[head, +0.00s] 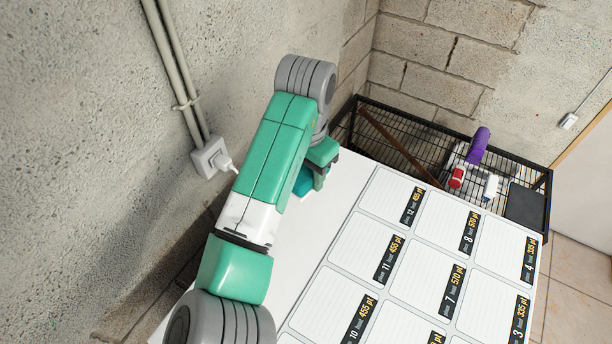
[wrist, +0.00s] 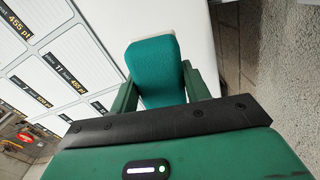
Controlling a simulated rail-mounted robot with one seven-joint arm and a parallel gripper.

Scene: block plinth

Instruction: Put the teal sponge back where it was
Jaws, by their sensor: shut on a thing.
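The teal sponge (wrist: 157,66) is between the two fingers of my gripper (wrist: 160,92) in the wrist view. My gripper is shut on it. In the head view the sponge (head: 303,181) shows as a small teal patch, partly hidden by my gripper (head: 316,183) and arm. Both are over the plain white strip of the plinth top (head: 314,225), near its far left part. I cannot tell whether the sponge touches the surface.
Printed label cells (head: 427,268) cover the right part of the plinth top. A black wire basket (head: 430,152) behind it holds a purple item (head: 478,145), a red can (head: 457,177) and a white item (head: 491,187). A concrete wall with a socket (head: 212,157) stands at left.

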